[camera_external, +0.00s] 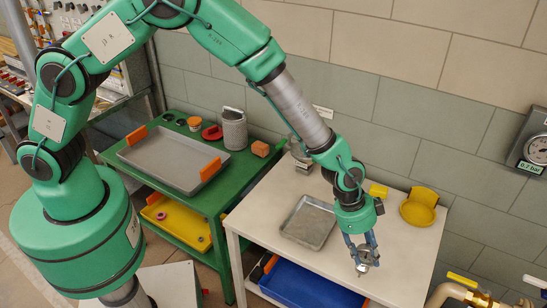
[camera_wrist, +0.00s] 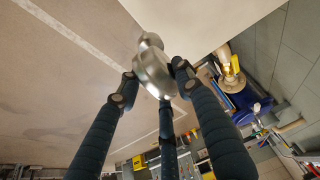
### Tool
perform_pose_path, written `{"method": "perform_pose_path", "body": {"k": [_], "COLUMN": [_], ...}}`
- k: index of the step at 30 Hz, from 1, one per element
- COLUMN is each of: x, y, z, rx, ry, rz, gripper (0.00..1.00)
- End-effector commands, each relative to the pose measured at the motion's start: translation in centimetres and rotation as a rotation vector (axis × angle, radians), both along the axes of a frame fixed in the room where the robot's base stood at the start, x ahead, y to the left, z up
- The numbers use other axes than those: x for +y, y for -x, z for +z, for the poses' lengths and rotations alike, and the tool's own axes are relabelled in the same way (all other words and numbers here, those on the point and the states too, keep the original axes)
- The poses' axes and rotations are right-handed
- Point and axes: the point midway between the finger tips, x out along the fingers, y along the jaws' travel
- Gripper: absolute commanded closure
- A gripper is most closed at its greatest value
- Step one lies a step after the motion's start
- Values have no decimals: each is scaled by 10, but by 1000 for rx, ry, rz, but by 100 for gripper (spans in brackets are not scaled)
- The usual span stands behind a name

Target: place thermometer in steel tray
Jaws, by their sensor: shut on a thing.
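My gripper (camera_external: 362,252) is shut on a round, silvery metal object, which I take to be the thermometer (camera_external: 365,262). It is held over the front right part of the white table. In the wrist view the thermometer (camera_wrist: 153,72) shows its smooth metal side between the fingers of my gripper (camera_wrist: 155,82). Its face is not visible. The grey metal tray (camera_external: 310,222), likely the steel tray, lies on the white table to the left of my gripper. It looks empty, and the thermometer is apart from it.
A yellow dish (camera_external: 419,207) and a small yellow block (camera_external: 378,191) stand at the table's back right. A metal item (camera_external: 301,155) is behind the tray. The green table (camera_external: 217,196) at left bears a larger grey tray (camera_external: 172,160) with orange handles. Brass pipework (camera_external: 470,294) is at right.

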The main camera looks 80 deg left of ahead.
Motion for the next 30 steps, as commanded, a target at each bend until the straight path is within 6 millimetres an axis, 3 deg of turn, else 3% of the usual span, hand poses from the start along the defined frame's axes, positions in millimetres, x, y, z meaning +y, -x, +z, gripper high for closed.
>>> {"method": "perform_pose_path", "body": {"k": [11, 20, 30], "x": [16, 65, 128], "y": [5, 25, 63], "z": [3, 11, 17], "rx": [1, 5, 12], "ry": [-2, -9, -15], "rz": [-3, -11, -30], "gripper": [93, 93, 93]}}
